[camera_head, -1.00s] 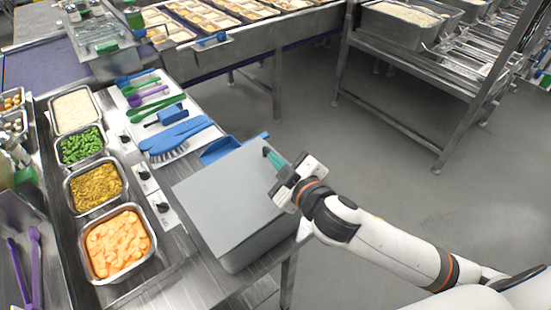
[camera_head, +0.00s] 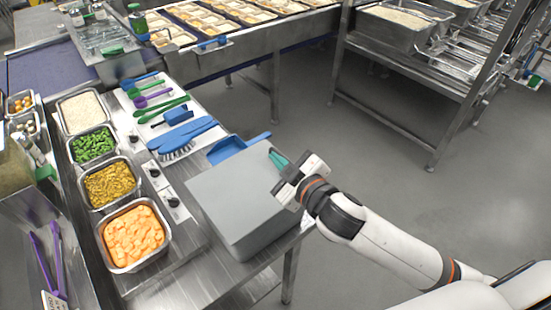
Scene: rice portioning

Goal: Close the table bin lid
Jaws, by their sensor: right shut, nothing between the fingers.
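The table bin (camera_head: 262,240) is a grey box standing at the right edge of the steel table. Its flat grey lid (camera_head: 235,188) lies over the top and looks closed, with no opening visible. My right gripper (camera_head: 276,158) has teal fingertips and is at the lid's far right edge. The fingers are shut and hold nothing. I cannot tell whether the fingertips touch the lid. My left gripper is not in view.
Pans of orange food (camera_head: 134,235), yellow food (camera_head: 110,184) and green beans (camera_head: 93,145) line the table left of the bin. A blue brush (camera_head: 182,137) and blue dustpan (camera_head: 238,148) lie beyond it. Open floor (camera_head: 400,190) is to the right.

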